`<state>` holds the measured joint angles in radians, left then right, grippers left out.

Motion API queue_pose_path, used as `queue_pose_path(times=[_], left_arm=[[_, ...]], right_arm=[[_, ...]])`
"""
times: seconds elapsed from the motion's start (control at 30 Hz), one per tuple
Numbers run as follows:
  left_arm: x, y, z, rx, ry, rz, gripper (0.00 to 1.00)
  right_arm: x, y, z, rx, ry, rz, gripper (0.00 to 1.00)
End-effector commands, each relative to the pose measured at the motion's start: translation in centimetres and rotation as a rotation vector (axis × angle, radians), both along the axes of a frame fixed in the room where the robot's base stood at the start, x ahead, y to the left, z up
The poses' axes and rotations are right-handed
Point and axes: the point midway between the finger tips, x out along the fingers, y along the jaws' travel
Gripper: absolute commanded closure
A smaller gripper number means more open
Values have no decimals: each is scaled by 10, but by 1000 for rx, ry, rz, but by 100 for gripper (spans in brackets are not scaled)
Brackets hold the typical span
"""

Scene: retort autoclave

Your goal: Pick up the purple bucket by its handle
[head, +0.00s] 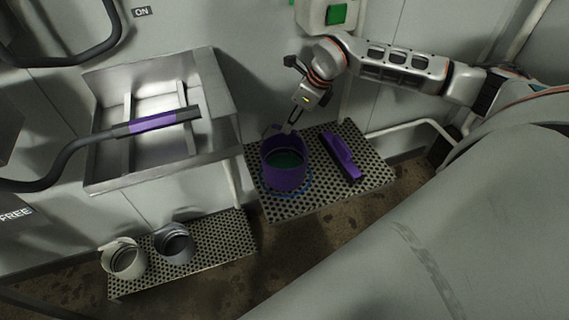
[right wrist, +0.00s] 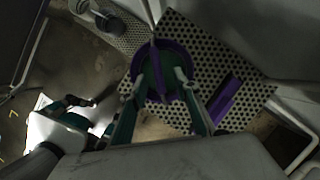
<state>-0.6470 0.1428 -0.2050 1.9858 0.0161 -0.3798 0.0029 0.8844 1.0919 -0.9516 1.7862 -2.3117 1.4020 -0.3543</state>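The purple bucket (head: 284,178) stands upright on a perforated metal step, with a dark green inside. In the right wrist view the bucket (right wrist: 136,66) lies just beyond my fingertips. Its handle is raised and shows there as a thin purple strip (right wrist: 154,48) running between the lines of the fingers. My right gripper (head: 291,126) is over the bucket's back rim, near the handle. In the right wrist view the right gripper (right wrist: 159,82) has its fingers apart on either side, with clear space to the handle. Whether a finger touches the bucket is unclear.
The perforated step (head: 325,186) also bears a long purple bar (head: 343,157) right of the bucket. A lower perforated step (head: 215,245) holds a white bucket (head: 124,262) and a grey bucket (head: 174,246). A metal basin (head: 215,100) and a purple-banded lever (head: 150,122) are at left.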

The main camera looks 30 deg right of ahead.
Motion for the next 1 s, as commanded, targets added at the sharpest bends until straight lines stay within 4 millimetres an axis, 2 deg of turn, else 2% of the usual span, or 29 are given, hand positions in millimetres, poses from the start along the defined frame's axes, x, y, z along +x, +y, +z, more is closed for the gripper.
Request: queue_pose_path(times=[0.13, 0.3, 0.6, 0.7, 0.73, 1.0], left_arm=[[3, 0, 1, 0, -5, 0, 60], [5, 0, 1, 1, -10, 0, 60], [8, -1, 6, 0, -18, 0, 60], [8, -1, 5, -1, -18, 1, 60], [8, -1, 5, -1, -18, 1, 60], [6, -1, 3, 0, -13, 1, 60]], right_arm=[[9, 11, -19, 3, 4, 2, 70], [15, 14, -37, 1, 3, 1, 70], [17, 15, -40, 0, 1, 0, 70], [17, 15, -40, 0, 1, 0, 96], [17, 15, -40, 0, 1, 0, 100], [18, 15, -38, 1, -3, 1, 100]])
